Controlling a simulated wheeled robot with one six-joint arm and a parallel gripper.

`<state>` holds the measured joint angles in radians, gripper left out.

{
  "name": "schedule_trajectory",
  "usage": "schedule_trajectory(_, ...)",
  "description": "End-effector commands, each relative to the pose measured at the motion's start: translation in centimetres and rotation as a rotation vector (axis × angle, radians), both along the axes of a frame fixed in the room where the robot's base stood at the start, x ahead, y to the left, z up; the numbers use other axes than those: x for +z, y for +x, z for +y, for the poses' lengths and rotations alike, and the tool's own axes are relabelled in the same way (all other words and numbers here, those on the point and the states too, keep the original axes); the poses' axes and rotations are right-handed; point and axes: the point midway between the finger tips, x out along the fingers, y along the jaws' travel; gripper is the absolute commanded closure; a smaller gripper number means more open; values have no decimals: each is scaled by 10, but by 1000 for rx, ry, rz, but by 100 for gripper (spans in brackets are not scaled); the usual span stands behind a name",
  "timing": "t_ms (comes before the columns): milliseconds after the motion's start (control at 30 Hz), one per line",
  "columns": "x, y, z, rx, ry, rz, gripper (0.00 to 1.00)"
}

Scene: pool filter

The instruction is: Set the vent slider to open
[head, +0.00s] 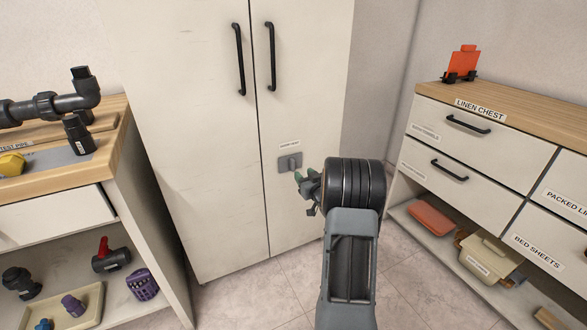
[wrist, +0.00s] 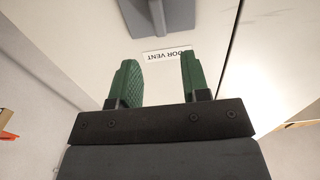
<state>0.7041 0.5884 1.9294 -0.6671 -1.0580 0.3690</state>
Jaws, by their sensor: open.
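The vent slider (head: 282,163) is a small grey plate with a raised knob on the right door of the tall white cabinet. A label sits just above it in the head view. In the wrist view the vent slider (wrist: 178,15) is at the top edge, partly cut off, with the "DOOR VENT" label (wrist: 166,55) upside down below it. My gripper (head: 304,180) is just below and to the right of the plate in the head view. In the wrist view my gripper (wrist: 161,72) has its green fingers apart, with nothing between them, and the knob lies beyond the fingertips.
The cabinet (head: 195,150) has two black vertical handles. A shelf unit with pipe fittings (head: 78,135) stands at the left. A linen chest (head: 480,130) with drawers and an open lower shelf stands at the right. Tiled floor (head: 262,290) shows between them.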

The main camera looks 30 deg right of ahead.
Motion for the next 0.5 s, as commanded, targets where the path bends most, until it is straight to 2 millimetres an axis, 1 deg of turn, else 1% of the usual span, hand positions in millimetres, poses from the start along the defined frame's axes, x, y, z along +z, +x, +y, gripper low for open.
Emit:
schedule_trajectory(33, -3, 11, -1, 3, 0, -1, 57)
schedule_trajectory(200, -3, 42, -5, 1, 0, -1, 57)
schedule_trajectory(300, -3, 58, -7, 0, 0, 0, 57)
schedule_trajectory(500, -1, 78, -10, 0, 1, 0, 57)
